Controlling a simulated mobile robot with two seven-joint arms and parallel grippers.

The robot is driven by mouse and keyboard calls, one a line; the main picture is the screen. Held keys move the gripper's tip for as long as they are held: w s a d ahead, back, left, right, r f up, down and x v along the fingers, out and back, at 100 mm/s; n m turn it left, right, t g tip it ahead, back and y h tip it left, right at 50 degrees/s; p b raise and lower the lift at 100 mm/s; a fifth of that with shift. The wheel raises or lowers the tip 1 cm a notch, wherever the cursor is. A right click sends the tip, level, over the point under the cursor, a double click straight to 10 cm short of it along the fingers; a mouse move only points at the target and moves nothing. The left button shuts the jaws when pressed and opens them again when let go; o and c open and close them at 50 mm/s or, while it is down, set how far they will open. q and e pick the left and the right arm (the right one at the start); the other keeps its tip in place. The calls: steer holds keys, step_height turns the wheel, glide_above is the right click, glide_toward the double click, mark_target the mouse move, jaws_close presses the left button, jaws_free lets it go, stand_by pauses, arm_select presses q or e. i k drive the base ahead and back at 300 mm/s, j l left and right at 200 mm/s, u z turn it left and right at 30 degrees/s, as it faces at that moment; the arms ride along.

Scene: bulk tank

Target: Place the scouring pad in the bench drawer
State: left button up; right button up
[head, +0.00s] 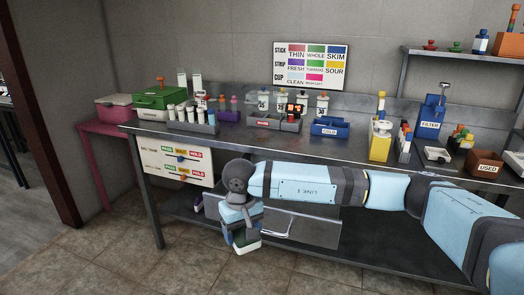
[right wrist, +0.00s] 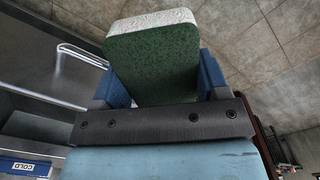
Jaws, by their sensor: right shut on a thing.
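The scouring pad (right wrist: 152,62) is a thick block, green on its broad face and whitish along one edge. My right gripper (right wrist: 155,85) is shut on it, with a blue finger at each side. In the head view the pad (head: 246,246) hangs below my right gripper (head: 241,232), in front of the bench. The bench drawer (head: 318,233) is grey metal under the benchtop, just right of the gripper, with a bar handle. The handle also shows in the right wrist view (right wrist: 82,54). My right arm hides part of the drawer; I cannot tell how far open it is. My left gripper is not in view.
The benchtop holds a blue COLD bin (head: 329,127), a green box (head: 158,97), a rack of bottles (head: 192,122) and a USED bin (head: 483,163). A panel with sliders (head: 178,162) hangs at the bench's left front. The tiled floor (head: 110,240) before it is clear.

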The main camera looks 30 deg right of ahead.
mark_target(278, 205)
steer(key=i+j, duration=0.15)
steer(key=i, duration=0.2)
steer(key=i+j+u, duration=0.1)
steer(key=i, duration=0.3)
steer(key=i+j+z, duration=0.55)
steer(key=i, duration=0.1)
